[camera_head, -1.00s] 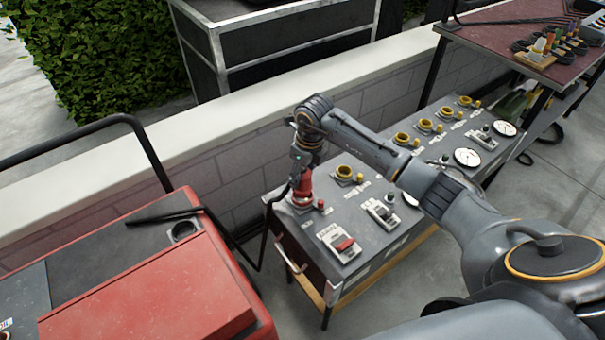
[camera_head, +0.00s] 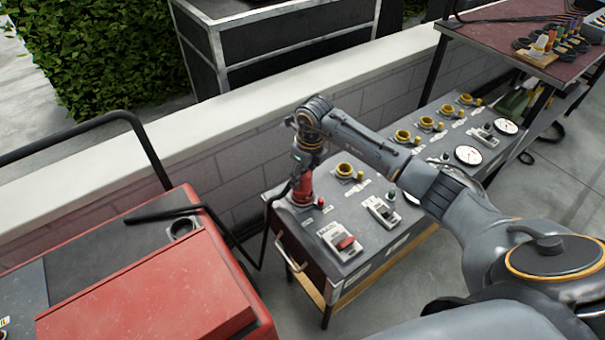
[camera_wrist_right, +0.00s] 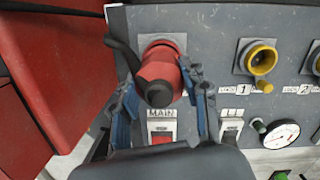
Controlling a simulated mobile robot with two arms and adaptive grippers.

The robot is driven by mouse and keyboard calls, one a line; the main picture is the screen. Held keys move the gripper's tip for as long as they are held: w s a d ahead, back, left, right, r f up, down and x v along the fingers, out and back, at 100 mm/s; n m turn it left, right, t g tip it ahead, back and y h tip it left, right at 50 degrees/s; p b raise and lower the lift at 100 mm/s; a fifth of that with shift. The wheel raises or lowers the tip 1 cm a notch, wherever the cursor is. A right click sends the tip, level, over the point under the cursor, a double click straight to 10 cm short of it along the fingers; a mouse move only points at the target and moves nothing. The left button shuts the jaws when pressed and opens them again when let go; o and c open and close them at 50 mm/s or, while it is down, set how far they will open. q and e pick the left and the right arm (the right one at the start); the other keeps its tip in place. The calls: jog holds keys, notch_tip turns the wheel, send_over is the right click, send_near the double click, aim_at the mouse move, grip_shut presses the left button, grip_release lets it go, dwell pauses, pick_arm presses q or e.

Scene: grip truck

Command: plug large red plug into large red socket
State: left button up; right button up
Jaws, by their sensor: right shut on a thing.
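The large red plug (camera_head: 304,188) stands upright at the near-left corner of the grey panel, over the red socket. In the right wrist view the red plug (camera_wrist_right: 158,70) covers much of the large red socket (camera_wrist_right: 163,42), whose rim shows behind it. The two look in contact; I cannot tell how deep the plug sits. My right gripper (camera_wrist_right: 160,84) is shut on the plug, one finger on each side. In the head view the right gripper (camera_head: 304,172) points down at the panel. A black cable leaves the plug's left side. My left gripper is not in view.
The grey panel (camera_head: 352,211) carries a MAIN switch (camera_head: 341,241), several yellow sockets (camera_head: 346,170) and gauges (camera_head: 467,155). A red cart (camera_head: 150,295) with a black handle stands to the left. A low wall (camera_head: 215,135) runs behind. A table (camera_head: 520,40) with small plugs stands far right.

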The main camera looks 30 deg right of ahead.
jog(key=shift+f+b, duration=0.75)
jog(key=shift+f, duration=0.2)
jog(key=o, duration=1.4)
jog(key=shift+o, duration=0.7)
jog(key=shift+o, duration=1.2)
jog(key=shift+r, duration=0.1)
jog(key=shift+r+p, duration=1.8)
jog(key=shift+r, duration=0.6)
